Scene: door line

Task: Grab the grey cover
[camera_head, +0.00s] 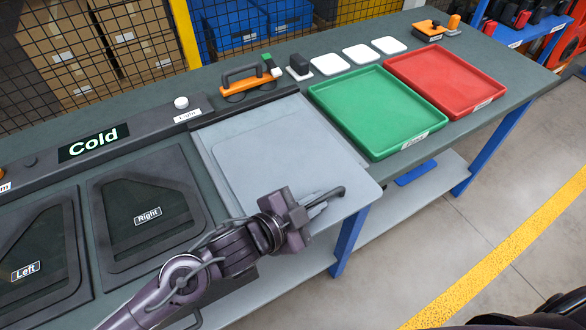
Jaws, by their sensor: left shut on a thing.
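The grey cover (265,139) is a flat light-grey panel lying on the workbench, between the dark panel labelled Right and the green tray. A dark bar handle (338,192) shows near its front edge. My left gripper (318,207) reaches over the cover's front part and is shut on the handle of the cover. The gripper's body hides part of the handle and of the cover's front edge. My right gripper is not in view.
A green tray (418,136) and a red tray (488,101) lie right of the cover. Dark panels marked Left (75,240) and Right (195,190) lie on its left. An orange-handled tool (236,88) lies behind it. Free floor is at the lower right.

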